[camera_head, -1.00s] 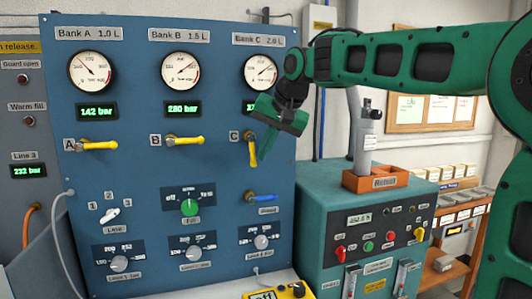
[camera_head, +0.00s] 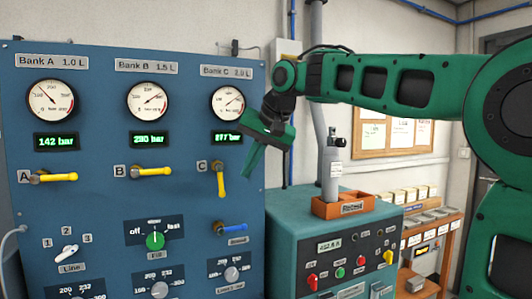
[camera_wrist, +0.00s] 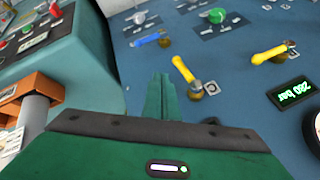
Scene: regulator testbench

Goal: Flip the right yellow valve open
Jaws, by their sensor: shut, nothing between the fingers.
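The right yellow valve, marked C (camera_head: 221,180), is on the blue panel under the Bank C gauge, and its lever hangs straight down. It also shows in the wrist view as a yellow lever (camera_wrist: 183,69), ahead and slightly right of the fingers. My gripper (camera_head: 249,171) is to the right of valve C in the head view, in front of the panel's right part. Its fingers (camera_wrist: 160,90) are shut and empty, and no contact with the lever shows. Valve A (camera_head: 54,178) and valve B (camera_head: 150,171) have their yellow levers horizontal.
A blue lever (camera_head: 232,228) is below valve C, with knobs lower on the panel. Gauges (camera_head: 228,101) sit above the valves. A teal cabinet (camera_head: 290,235) with an orange tray (camera_head: 325,209) holding a grey cylinder (camera_head: 331,170) stands to the right.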

